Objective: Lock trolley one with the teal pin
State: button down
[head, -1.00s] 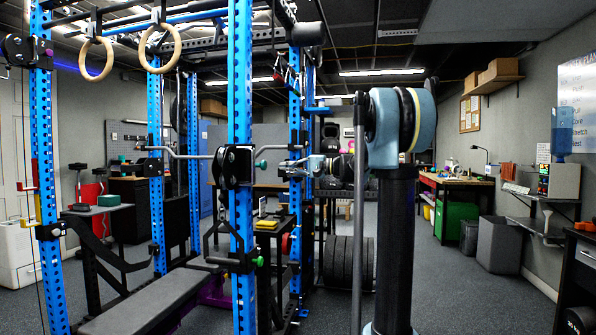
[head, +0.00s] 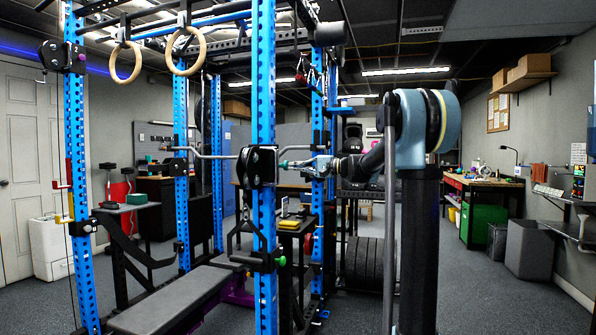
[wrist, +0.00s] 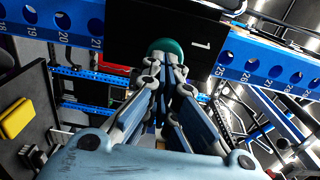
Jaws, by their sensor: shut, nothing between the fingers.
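Trolley one is the black block (wrist: 135,28) marked "1" in the wrist view. In the head view it is the black trolley (head: 258,167) on the near blue upright (head: 263,100). Its teal pin (wrist: 166,46) shows as a round knob on the block's face, partly covered by my fingertips in the wrist view. My gripper (wrist: 169,66) is shut and empty, its tips right at the knob. I cannot tell whether they touch it. In the head view my gripper (head: 286,163) reaches the trolley from the right. How deep the pin sits is hidden.
Another black trolley (head: 62,56) with a purple knob is on the left upright. A metal bar (head: 215,156) runs behind trolley one. A green knob (head: 281,261) sits lower on the near upright. A bench (head: 170,300) and a small table with a yellow item (wrist: 16,118) are nearby.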

jog(key=shift+x, duration=0.9)
jog(key=v, duration=1.3)
jog(key=s+d+f+n+g+h, duration=0.15)
jog(key=s+f+h, duration=0.65)
jog(key=s+f, duration=1.4)
jog(key=s+d+f+n+h, duration=0.1)
jog(key=s+d+f+h, duration=0.3)
jog(key=s+d+f, duration=0.3)
jog(key=s+d+f+n+h, duration=0.1)
jog(key=s+d+f+h, duration=0.4)
jog(key=s+f, duration=0.8)
jog(key=shift+s+d+f+g, duration=0.4)
jog(key=shift+d+f, duration=0.3)
jog(key=shift+d, duration=0.5)
